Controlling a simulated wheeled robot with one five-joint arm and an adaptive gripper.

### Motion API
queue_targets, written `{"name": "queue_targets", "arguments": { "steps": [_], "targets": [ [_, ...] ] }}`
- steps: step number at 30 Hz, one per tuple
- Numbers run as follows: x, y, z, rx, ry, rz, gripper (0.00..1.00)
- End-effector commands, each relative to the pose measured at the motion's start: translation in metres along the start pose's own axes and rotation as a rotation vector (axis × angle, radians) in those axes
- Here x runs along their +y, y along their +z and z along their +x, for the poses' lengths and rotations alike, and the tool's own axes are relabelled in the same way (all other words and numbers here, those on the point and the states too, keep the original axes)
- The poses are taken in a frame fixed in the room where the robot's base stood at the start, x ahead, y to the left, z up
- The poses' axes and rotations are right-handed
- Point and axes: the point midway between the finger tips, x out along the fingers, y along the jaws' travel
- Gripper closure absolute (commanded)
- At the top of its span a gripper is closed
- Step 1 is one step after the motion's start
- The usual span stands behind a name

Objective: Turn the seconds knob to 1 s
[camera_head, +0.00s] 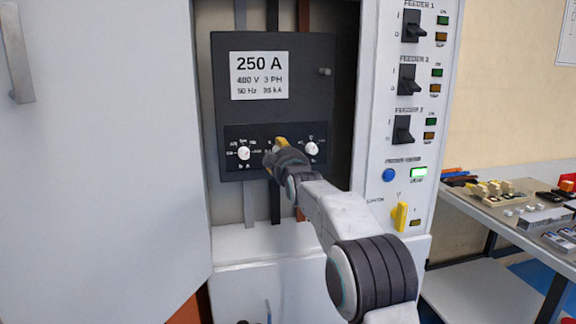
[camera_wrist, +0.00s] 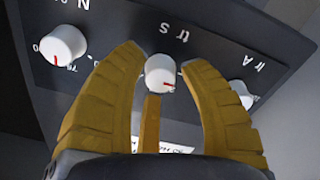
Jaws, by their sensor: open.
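The seconds knob (camera_wrist: 160,72), a small white dial marked "tr S", sits on the black breaker panel between two other white knobs. In the wrist view its red pointer mark faces the lower right of the picture, and the lettering is upside down. My gripper (camera_head: 280,143) is at the panel's middle in the head view and hides this knob there. In the wrist view the yellow fingers of my gripper (camera_wrist: 163,65) are open, one on each side of the knob, with a gap visible at each side. Another yellow part shows just below the knob. The scale numbers around it are unreadable.
An "Ir A" knob (camera_head: 244,152) is left of my gripper and another white knob (camera_head: 312,148) is close on its right. The cabinet door (camera_head: 100,160) stands at the left. Feeder switches (camera_head: 406,80) and a yellow handle (camera_head: 400,216) are on the right. A workbench (camera_head: 510,215) holds parts.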

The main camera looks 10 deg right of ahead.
Motion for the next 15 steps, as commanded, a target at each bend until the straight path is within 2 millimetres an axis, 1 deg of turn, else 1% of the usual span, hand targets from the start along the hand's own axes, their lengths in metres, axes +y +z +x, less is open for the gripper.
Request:
{"name": "queue_targets", "arguments": {
  "steps": [15],
  "targets": [
    [0.0, 0.0, -0.065, 0.0, 0.0, 0.0, 0.61]
  ]
}}
